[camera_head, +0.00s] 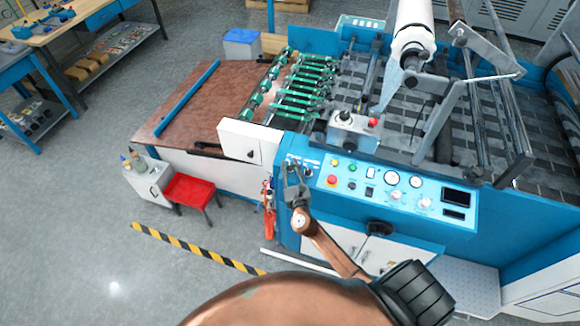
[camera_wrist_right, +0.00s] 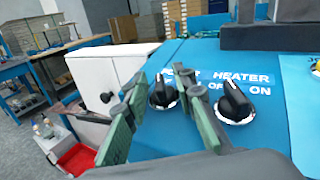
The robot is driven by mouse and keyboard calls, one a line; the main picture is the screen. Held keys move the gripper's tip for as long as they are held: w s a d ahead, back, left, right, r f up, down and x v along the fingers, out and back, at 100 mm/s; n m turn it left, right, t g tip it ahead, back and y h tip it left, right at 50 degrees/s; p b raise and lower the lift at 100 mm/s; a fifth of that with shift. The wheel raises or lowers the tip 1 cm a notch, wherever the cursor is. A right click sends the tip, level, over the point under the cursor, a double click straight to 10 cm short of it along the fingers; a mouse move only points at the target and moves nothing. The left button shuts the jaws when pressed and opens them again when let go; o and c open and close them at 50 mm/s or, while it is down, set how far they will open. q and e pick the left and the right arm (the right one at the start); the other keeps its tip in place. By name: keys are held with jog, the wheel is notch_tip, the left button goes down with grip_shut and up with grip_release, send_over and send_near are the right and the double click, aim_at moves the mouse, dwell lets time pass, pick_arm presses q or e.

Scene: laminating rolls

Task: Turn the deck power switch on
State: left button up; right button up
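The blue control panel (camera_head: 345,190) is on the machine's front in the head view. My right gripper (camera_head: 293,168) is at the panel's left end and hides part of it. In the right wrist view, a black rotary knob (camera_wrist_right: 162,94) shows between the two open green-padded fingers (camera_wrist_right: 160,84). Its label is partly covered, and I cannot tell whether the fingers touch it. A second black knob (camera_wrist_right: 235,102) sits to its right, under the words HEATER, OFF and ON. No label reading deck power is legible. My left gripper is out of view.
A red button (camera_head: 332,181), gauges and a dark display (camera_head: 456,197) lie farther right on the panel. A white box (camera_head: 250,143) stands just left of it. A red stool (camera_head: 190,190) is on the floor. Rollers rise behind the panel.

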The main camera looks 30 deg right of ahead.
jog(key=c, duration=0.3)
grip_shut()
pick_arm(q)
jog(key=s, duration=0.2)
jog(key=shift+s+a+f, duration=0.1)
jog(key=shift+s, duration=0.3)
